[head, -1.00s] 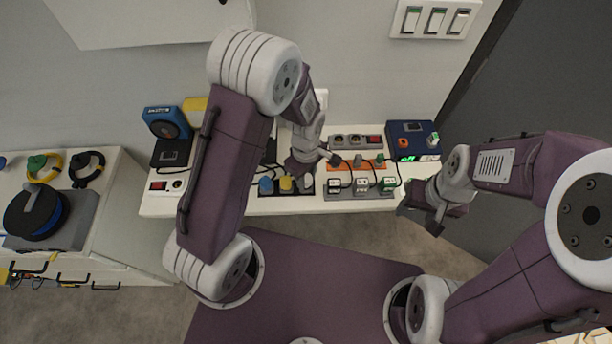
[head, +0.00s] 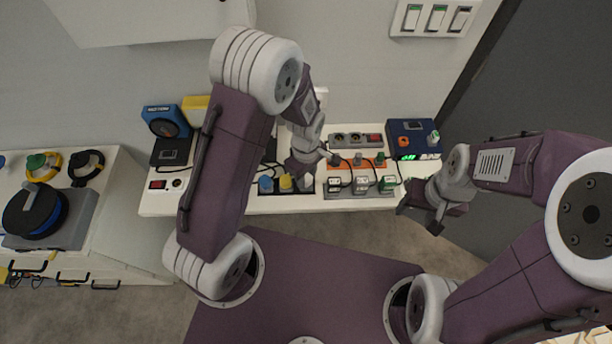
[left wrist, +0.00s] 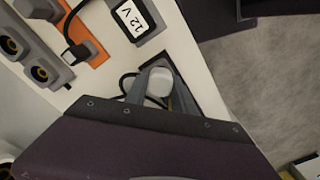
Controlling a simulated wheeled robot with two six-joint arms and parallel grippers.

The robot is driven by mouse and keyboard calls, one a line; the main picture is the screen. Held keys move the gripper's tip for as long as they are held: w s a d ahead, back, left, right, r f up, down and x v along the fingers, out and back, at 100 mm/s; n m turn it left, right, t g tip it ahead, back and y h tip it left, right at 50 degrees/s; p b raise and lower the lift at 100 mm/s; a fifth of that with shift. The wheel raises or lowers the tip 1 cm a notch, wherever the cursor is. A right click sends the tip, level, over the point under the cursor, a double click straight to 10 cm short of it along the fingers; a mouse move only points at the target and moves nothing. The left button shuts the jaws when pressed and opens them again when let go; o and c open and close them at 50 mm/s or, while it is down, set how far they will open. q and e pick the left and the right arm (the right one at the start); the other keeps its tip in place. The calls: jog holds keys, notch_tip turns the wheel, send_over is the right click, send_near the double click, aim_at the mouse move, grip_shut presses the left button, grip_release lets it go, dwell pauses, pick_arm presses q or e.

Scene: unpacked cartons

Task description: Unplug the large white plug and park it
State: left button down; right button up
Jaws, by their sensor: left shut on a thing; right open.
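The large white plug (left wrist: 160,82) shows in the left wrist view between the two grey fingers of my left gripper (left wrist: 156,92), which is shut on it. Its lower part is hidden by the gripper body. It is over or in a dark strip (left wrist: 181,60); I cannot tell whether it is seated. In the head view my left gripper (head: 306,172) is at the right end of that dark strip, beside a yellow plug (head: 285,183) and a blue plug (head: 266,185). My right gripper (head: 424,215) is open and empty, off the bench's front right.
A grey socket strip (head: 347,140) lies behind. A blue box (head: 413,138) is at the right end. Dark cables loop among them.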

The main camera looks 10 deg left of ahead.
aim_at(306, 177)
pick_arm(q)
jog(key=shift+f, duration=0.25)
dwell(0.5)
jog(key=c, duration=1)
grip_release()
jog(key=shift+r, duration=0.1)
notch_tip(306, 177, up, 9)
jog(key=shift+f+p, duration=0.1)
jog(key=shift+p, duration=0.2)
jog(key=shift+a, duration=0.1)
